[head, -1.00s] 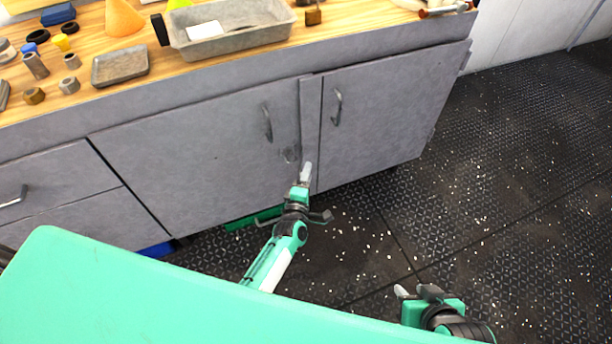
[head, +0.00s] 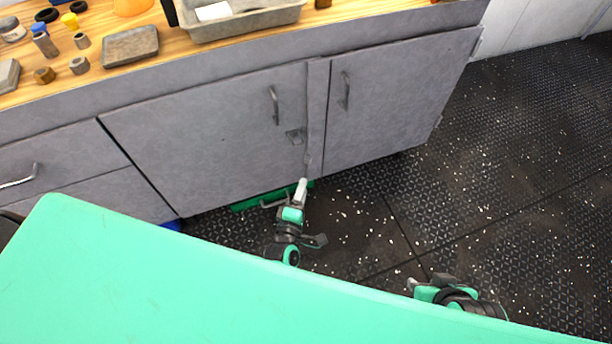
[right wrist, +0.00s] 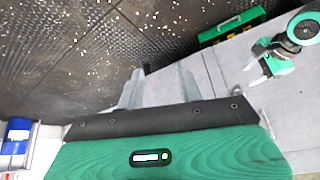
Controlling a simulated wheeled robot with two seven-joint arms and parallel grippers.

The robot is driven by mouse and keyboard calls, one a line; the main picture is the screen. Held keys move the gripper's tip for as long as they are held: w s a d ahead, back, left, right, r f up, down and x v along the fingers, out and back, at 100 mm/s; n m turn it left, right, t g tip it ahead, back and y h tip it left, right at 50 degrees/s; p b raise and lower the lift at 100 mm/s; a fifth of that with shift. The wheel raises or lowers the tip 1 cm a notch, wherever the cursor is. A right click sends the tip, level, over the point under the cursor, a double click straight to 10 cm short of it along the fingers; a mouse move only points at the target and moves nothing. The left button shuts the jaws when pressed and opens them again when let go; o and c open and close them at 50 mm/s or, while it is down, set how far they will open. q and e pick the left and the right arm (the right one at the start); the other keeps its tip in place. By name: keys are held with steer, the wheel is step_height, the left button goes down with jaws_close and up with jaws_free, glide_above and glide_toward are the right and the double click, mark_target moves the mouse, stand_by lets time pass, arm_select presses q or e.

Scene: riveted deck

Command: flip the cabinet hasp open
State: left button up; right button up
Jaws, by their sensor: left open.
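The grey cabinet (head: 205,140) has two doors with a narrow post (head: 316,115) between them. The hasp (head: 296,136) is a small metal plate on the left door, beside the post and below the door handle (head: 274,106). It is too small to tell whether its flap is open. My left gripper (head: 301,190) is below the hasp, near the cabinet's bottom edge and apart from the hasp. In the right wrist view my left gripper (right wrist: 258,64) has its fingers spread and empty. My right gripper (head: 412,286) is low over the floor at right; its fingers (right wrist: 160,88) are apart and empty.
A green toolbox (head: 250,203) lies under the cabinet, close to my left gripper. The right door has its own handle (head: 345,90). A tray (head: 240,27) and small parts stand on the wooden worktop. The dark floor at right is clear.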

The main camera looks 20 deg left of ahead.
arm_select(q)
steer(key=shift+s, duration=1.05)
